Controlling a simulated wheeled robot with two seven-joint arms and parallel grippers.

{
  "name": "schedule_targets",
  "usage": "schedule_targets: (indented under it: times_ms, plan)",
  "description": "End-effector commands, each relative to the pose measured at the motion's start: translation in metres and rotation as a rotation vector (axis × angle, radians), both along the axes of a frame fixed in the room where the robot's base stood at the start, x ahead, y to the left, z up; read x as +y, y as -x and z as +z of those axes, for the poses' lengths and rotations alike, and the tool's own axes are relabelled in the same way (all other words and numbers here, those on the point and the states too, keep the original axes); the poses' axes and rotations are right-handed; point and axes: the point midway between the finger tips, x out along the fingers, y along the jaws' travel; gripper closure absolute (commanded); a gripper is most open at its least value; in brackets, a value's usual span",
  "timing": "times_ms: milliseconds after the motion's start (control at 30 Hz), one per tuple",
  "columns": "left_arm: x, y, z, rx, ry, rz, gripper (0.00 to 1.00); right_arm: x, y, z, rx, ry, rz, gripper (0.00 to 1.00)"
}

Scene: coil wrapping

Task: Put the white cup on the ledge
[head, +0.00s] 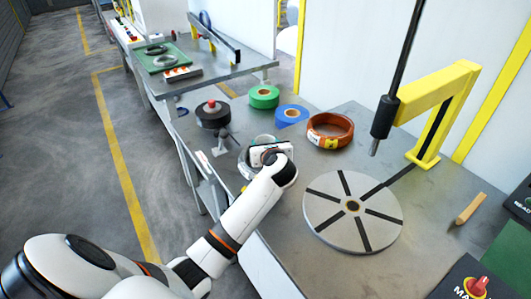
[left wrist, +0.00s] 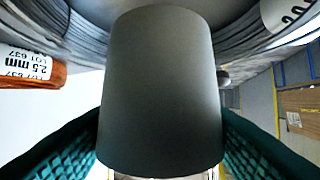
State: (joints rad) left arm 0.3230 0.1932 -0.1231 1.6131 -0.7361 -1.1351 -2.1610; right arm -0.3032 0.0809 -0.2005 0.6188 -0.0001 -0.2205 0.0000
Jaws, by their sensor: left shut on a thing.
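A tapered cup-shaped object (left wrist: 160,90) fills the middle of the left wrist view. It looks dark grey, apparently in shadow, and I take it for the white cup. The teal finger pads of my left gripper (left wrist: 160,150) press on it from both sides. In the head view my left gripper (head: 262,156) is over the left part of the workbench (head: 285,220), at a silvery wire coil (head: 243,166). I cannot tell which surface is the ledge. My right gripper is not in view.
Green (head: 263,95) and blue (head: 291,114) tape rolls, a black spool (head: 212,113) and an orange coil (head: 330,130) lie behind my gripper. A round slotted turntable (head: 330,212) and a yellow arm (head: 436,112) are to the right. A wooden stick (head: 470,209) lies further right.

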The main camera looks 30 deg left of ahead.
Motion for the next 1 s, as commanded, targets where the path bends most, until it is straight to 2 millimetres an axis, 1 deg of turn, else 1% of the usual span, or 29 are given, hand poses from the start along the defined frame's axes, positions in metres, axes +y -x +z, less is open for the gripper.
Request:
schedule_targets:
  times_ms: [33, 100, 200, 567, 600, 667, 700, 1000]
  plan:
    - [0.0, 0.001, -0.009, 0.005, 0.001, 0.0, 0.71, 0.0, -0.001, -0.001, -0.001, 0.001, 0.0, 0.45]
    - [0.0, 0.001, -0.02, 0.006, 0.0, 0.0, 0.71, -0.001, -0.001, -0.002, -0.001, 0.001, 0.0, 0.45]
    - [-0.001, 0.0, -0.03, 0.003, -0.001, -0.001, 0.71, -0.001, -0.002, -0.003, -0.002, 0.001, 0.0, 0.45]
    - [0.0, 0.0, -0.033, 0.002, -0.001, -0.001, 0.71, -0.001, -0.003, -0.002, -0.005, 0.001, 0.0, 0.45]
    - [0.0, 0.0, -0.033, 0.001, 0.0, 0.0, 0.41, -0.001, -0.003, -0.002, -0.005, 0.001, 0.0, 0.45]
    - [0.0, 0.0, -0.033, 0.001, 0.0, 0.0, 0.31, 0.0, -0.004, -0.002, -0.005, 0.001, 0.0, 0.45]
    - [0.0, 0.0, -0.033, 0.001, 0.0, 0.0, 0.24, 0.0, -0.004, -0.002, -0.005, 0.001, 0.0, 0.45]
    - [0.0, 0.0, -0.032, 0.0, 0.001, -0.001, 0.24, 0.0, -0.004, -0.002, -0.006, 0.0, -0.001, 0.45]
